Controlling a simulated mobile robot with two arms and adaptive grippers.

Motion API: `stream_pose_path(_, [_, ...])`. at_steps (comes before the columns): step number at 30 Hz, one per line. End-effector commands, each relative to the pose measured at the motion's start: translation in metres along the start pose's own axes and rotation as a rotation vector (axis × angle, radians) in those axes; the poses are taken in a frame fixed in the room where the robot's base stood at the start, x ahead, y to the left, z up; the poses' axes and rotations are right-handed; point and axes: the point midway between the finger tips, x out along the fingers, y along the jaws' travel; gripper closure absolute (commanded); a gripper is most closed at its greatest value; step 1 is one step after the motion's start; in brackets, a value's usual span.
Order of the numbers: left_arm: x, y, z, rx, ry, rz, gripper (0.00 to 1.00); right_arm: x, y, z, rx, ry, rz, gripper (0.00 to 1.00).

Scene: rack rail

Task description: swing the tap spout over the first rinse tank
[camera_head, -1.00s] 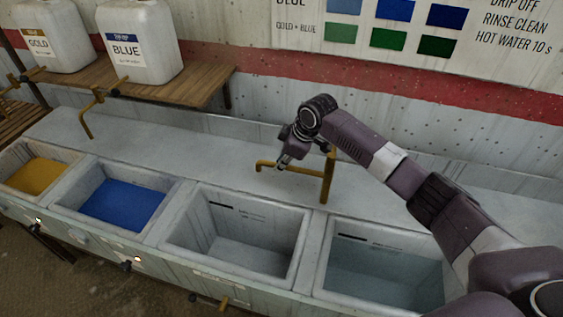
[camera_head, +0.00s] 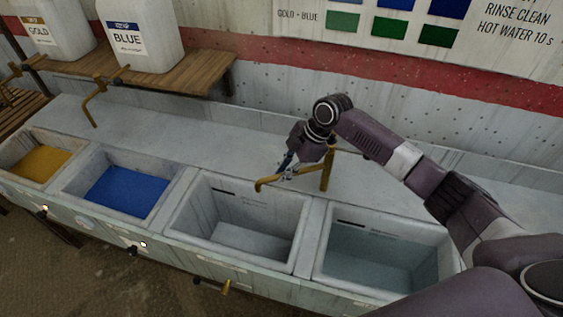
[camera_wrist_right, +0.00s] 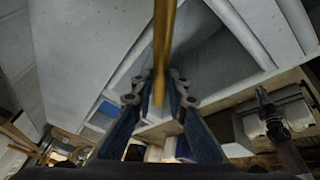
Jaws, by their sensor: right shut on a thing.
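The brass tap spout (camera_head: 272,182) reaches left from its upright post (camera_head: 327,170) behind the tanks. Its bent tip is at the back rim of the third tank from the left (camera_head: 305,226), a grey tank with a pale bottom; I take this as the first rinse tank. My right gripper (camera_head: 287,172) is shut on the spout, partway along it. In the right wrist view the brass bar (camera_wrist_right: 163,50) runs between the two blue fingers (camera_wrist_right: 158,100). The grip itself is small and partly hidden in the head view. My left gripper is not in view.
A tank of bluish water (camera_head: 380,262) stands to the right; blue (camera_head: 125,190) and gold (camera_head: 40,163) tanks stand to the left. Another brass tap (camera_head: 95,95) is at the left. A shelf (camera_head: 190,78) carries white jugs. The ledge behind the tanks is largely clear.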

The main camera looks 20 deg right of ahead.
Motion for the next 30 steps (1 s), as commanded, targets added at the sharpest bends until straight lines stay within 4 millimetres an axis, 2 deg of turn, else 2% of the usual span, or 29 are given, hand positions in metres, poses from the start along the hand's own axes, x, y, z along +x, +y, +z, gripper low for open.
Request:
stream_pose_path(12, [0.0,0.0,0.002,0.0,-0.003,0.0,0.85,-0.008,-0.021,0.0,-0.158,0.035,-0.059,1.0])
stream_pose_path(27, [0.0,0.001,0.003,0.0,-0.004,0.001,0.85,-0.009,-0.023,0.001,-0.175,0.039,-0.064,1.0])
stream_pose_path(28, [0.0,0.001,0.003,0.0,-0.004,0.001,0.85,-0.009,-0.023,0.001,-0.175,0.039,-0.064,0.84])
stream_pose_path(30, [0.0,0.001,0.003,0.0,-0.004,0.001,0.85,-0.009,-0.023,0.001,-0.175,0.039,-0.064,0.76])
